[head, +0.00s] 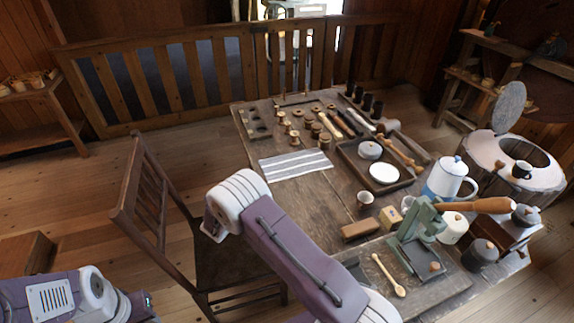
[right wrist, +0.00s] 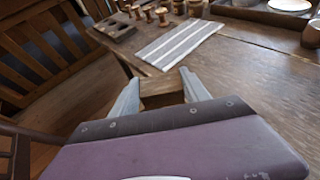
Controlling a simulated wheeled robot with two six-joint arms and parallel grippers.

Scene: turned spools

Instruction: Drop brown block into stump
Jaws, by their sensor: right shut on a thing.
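My right gripper (right wrist: 160,83) is shut on a brown block (right wrist: 162,96), which shows between its two grey fingers in the right wrist view. The block is held near the table's left edge; its lower part is hidden by my gripper body. In the head view my right arm hides this gripper and the block. A round, hollow wooden tub that looks like the stump (head: 491,151) stands at the far right, beyond the table, well away from the gripper. Its opening is dark and a mug stands at its rim. My left gripper is out of view.
The wooden table (head: 300,200) holds a striped cloth (head: 295,166), a dark tray (head: 402,184), several spools, a blue-white pot (head: 447,178) and a green press (head: 415,235). Another brown block (head: 360,230) lies near the press. A chair (head: 150,190) stands left.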

